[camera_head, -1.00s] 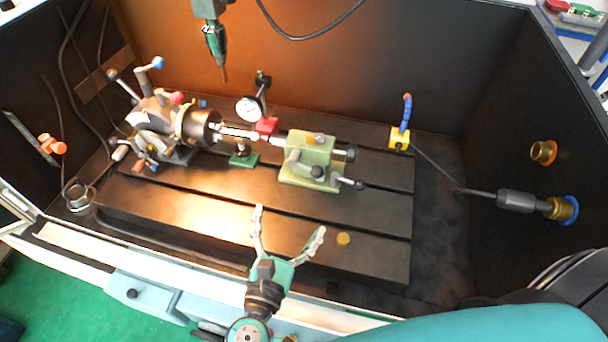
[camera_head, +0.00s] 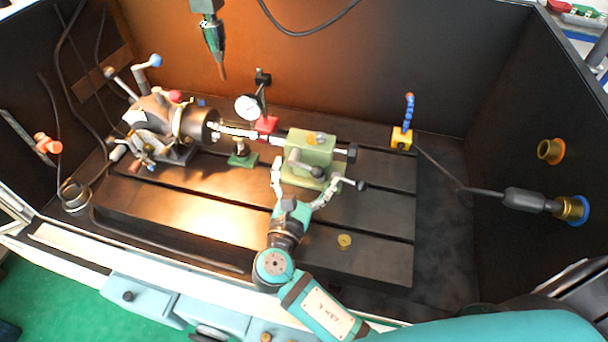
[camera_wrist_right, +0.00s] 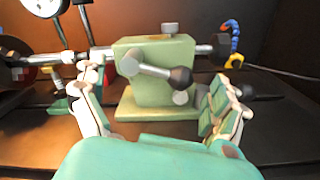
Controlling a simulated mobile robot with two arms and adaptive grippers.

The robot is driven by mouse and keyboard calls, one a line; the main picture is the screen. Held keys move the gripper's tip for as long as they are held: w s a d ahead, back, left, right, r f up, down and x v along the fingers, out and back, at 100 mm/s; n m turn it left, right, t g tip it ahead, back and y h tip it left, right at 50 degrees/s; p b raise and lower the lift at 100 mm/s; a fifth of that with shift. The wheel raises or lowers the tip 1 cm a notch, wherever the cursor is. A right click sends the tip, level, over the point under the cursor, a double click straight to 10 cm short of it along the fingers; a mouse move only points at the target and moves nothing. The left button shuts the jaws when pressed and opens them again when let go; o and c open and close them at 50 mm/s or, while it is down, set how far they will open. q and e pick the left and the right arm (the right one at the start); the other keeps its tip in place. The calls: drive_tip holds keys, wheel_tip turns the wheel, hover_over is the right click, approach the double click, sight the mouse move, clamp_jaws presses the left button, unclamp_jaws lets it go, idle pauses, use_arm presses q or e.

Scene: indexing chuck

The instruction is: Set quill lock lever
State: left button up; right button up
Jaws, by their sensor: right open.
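The green tailstock block (camera_head: 309,149) stands on the slotted table and fills the middle of the right wrist view (camera_wrist_right: 160,95). On its front face is a grey lever with a dark ball knob (camera_head: 303,166), which slants down to the right in the wrist view (camera_wrist_right: 152,70). A second, lower lever with a dark knob (camera_head: 349,182) sticks out at its right; in the wrist view the right finger partly hides it. My right gripper (camera_head: 305,180) is open and empty, its fingers spread on either side of the block's front (camera_wrist_right: 155,88). The fingers do not visibly grip the front lever.
The chuck (camera_head: 195,124) with its coloured-knob levers stands at the left. A dial gauge (camera_head: 248,107) on a red base stands behind, between chuck and tailstock. A yellow block with a blue hose (camera_head: 402,138) is at the right. The front of the table is mostly clear.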

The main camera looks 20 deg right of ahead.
drive_tip(key=shift+f, duration=0.1)
drive_tip(key=c, duration=1.7)
use_arm(q)
drive_tip(key=shift+w+a+f, duration=0.1)
drive_tip(key=shift+w+a, duration=0.05)
use_arm(e)
drive_tip(key=shift+f, duration=0.1)
